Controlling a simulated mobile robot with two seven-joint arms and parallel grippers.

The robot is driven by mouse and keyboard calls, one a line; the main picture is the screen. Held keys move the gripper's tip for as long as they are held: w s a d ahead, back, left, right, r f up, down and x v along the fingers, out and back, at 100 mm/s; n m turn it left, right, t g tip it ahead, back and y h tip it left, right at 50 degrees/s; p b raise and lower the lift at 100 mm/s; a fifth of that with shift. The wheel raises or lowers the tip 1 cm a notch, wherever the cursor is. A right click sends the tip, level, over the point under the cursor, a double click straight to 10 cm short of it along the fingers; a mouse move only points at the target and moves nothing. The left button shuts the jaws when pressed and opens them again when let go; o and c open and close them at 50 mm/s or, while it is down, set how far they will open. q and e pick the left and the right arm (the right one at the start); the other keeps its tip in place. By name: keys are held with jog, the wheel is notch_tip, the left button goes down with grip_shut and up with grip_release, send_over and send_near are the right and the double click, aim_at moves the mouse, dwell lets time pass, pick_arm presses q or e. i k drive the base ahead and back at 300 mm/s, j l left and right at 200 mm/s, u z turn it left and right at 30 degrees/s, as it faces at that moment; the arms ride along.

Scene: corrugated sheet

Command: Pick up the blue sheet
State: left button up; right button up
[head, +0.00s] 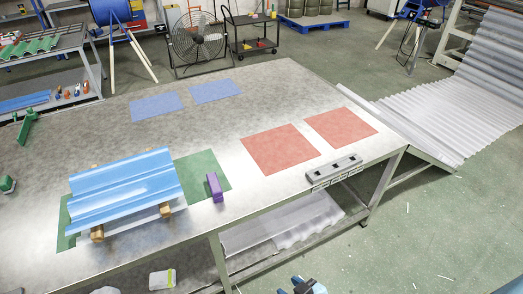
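The blue sheet (122,186) is a corrugated panel on the left part of the metal table. It rests raised on wooden blocks, one of which (97,233) shows at its front left and another (165,210) at its front right. A green mat (205,174) lies flat under and beside it.
A purple block (214,187) stands just right of the sheet. Red mats (279,149) and blue mats (156,107) lie flat on the metal table (250,95). A grey bar (334,168) lies near the front edge. Green tools (26,126) are at the left. The table's middle is clear.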

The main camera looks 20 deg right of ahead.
aim_at(112, 191)
jog(key=i+j, duration=0.15)
jog(key=j, duration=0.25)
jog(key=i+j, duration=0.15)
jog(key=j, duration=0.2)
jog(key=i+j, duration=0.15)
jog(key=j, duration=0.25)
jog(key=i+j, duration=0.15)
jog(key=j, duration=0.2)
